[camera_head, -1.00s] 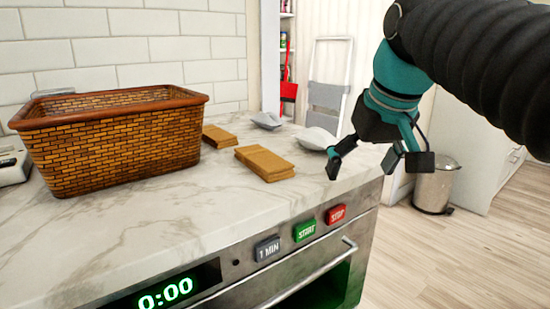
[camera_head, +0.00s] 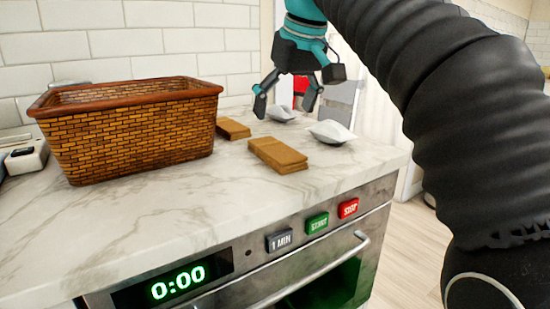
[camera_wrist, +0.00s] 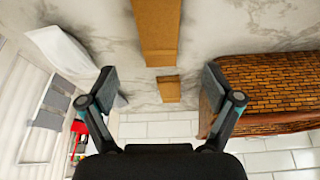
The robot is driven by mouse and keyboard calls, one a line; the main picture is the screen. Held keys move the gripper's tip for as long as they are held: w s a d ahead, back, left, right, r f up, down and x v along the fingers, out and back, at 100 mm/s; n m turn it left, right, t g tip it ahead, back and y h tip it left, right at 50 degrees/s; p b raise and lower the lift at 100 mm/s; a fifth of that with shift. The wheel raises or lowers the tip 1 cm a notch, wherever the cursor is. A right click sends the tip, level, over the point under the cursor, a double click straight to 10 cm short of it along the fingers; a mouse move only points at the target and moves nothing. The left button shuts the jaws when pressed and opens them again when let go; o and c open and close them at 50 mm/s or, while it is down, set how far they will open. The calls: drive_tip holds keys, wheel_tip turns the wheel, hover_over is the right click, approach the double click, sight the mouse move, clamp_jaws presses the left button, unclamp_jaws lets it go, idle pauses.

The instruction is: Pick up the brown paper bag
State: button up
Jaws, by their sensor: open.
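Two folded brown paper bags lie flat on the marble counter. The nearer brown paper bag (camera_head: 278,154) is at the counter's middle and shows at the top of the wrist view (camera_wrist: 157,28). The farther brown paper bag (camera_head: 232,128) lies beside the basket and shows smaller in the wrist view (camera_wrist: 168,89). My gripper (camera_head: 287,100) is open and empty above the counter, behind the nearer bag in the head view. In the wrist view, the farther bag shows between the spread fingers (camera_wrist: 158,84).
A woven basket (camera_head: 130,135) stands to the left of the bags. The counter front holds an oven with a handle and buttons (camera_head: 317,222). Bare marble lies in front.

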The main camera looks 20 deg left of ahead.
sight(275, 147)
drive_tip(key=b+x, duration=0.2)
drive_tip(key=x, duration=0.7)
drive_tip(key=shift+w+a, duration=0.15)
drive_tip(key=shift+c, duration=0.2)
drive_tip(key=c, duration=1.2)
